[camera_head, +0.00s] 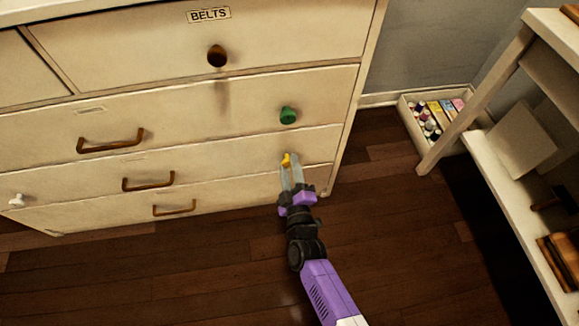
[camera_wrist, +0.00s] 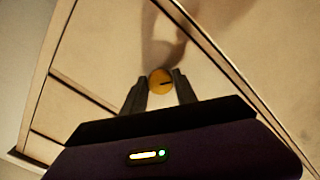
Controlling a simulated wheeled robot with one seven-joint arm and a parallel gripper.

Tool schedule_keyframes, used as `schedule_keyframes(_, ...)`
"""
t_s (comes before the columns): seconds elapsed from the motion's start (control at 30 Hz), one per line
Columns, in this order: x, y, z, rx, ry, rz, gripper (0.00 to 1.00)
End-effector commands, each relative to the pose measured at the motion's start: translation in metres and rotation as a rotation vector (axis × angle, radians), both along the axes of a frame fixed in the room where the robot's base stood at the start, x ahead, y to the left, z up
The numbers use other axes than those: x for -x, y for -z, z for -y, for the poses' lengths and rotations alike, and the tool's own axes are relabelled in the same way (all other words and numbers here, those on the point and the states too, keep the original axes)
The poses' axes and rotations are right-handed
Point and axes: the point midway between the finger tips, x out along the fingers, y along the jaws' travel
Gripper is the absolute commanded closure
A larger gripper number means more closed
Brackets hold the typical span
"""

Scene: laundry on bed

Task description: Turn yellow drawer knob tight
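The yellow drawer knob (camera_head: 286,160) sits on the right part of a lower drawer of the cream dresser. In the wrist view the knob (camera_wrist: 160,81) is round, with a dark slanted line across its face. My gripper (camera_head: 291,166) reaches it from the front and below. The two fingers (camera_wrist: 160,86) are spread, one on each side of the knob at their tips. A small gap shows at the left finger; the right one is very close, and I cannot tell if it touches. The knob's base is hidden.
A green knob (camera_head: 288,115) is on the drawer above. Brown bar handles (camera_head: 148,183) and a white knob (camera_head: 17,201) are further left. A low tray of bottles (camera_head: 402,99) and a shelf unit (camera_head: 505,150) stand at right. Wooden floor before the dresser is clear.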

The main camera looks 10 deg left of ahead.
Motion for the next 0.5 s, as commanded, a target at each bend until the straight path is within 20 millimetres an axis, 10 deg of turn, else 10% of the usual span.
schedule_keyframes(0.5, 0.0006, 0.0004, -0.0004, -0.090, -0.001, -0.026, 1.00)
